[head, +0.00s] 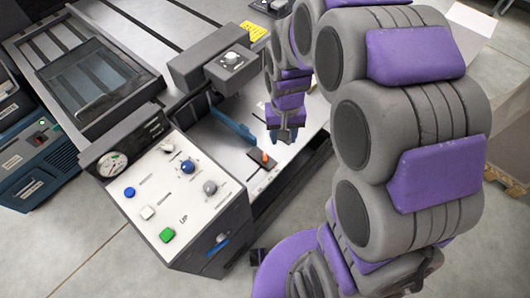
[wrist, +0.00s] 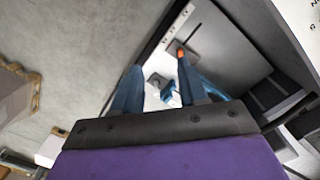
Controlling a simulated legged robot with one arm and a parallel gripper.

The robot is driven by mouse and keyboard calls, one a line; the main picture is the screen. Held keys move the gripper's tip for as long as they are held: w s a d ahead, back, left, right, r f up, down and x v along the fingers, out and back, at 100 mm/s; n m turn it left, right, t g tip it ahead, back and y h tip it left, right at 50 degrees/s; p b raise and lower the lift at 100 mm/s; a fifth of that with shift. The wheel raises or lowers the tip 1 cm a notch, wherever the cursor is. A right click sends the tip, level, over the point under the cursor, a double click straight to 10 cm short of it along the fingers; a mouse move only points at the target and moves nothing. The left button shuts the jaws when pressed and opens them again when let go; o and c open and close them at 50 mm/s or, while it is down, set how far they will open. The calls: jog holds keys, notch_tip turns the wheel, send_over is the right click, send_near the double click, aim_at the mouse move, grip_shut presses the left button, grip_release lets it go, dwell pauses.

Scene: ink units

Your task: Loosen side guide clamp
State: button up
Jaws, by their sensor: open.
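The side guide clamp, a dark block with an orange-tipped lever (head: 265,157), sits on the pale metal bed (head: 238,147) of the machine. In the wrist view its orange tip (wrist: 181,53) shows just beyond the right fingertip. A blue side guide plate (head: 232,127) stands left of the clamp in the head view. My gripper (head: 284,136) points down above the bed, to the upper right of the clamp. In the wrist view my gripper (wrist: 159,68) has its fingers spread, with nothing seen held. I cannot tell the height gap to the clamp.
A control panel (head: 170,190) with buttons, knobs and a gauge (head: 112,165) stands at the front left. A dark grey housing with a knob (head: 230,60) hangs over the bed. A blue-and-black unit (head: 38,165) stands at the far left. Open floor lies around the machine.

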jog(key=w+a+f, duration=0.3)
jog(key=w, duration=0.1)
send_over(265, 156)
notch_tip(265, 156, down, 18)
jog(key=r, duration=0.1)
jog(key=shift+t, duration=0.4)
jog(key=f, duration=0.2)
jog(key=f+b, duration=0.1)
jog(key=f, duration=0.2)
jog(key=a+f, duration=0.1)
jog(key=f, duration=0.1)
jog(key=shift+f+b, duration=0.35)
jog(key=shift+b, duration=0.05)
jog(key=shift+d+f, duration=0.25)
jog(key=shift+f, duration=0.1)
jog(key=shift+d+f, duration=0.25)
jog(key=shift+d, duration=0.3)
jog(key=shift+a, duration=0.6)
jog(key=c, duration=0.3)
jog(key=shift+c, duration=0.8)
jog(key=shift+d, duration=0.3)
grip_shut()
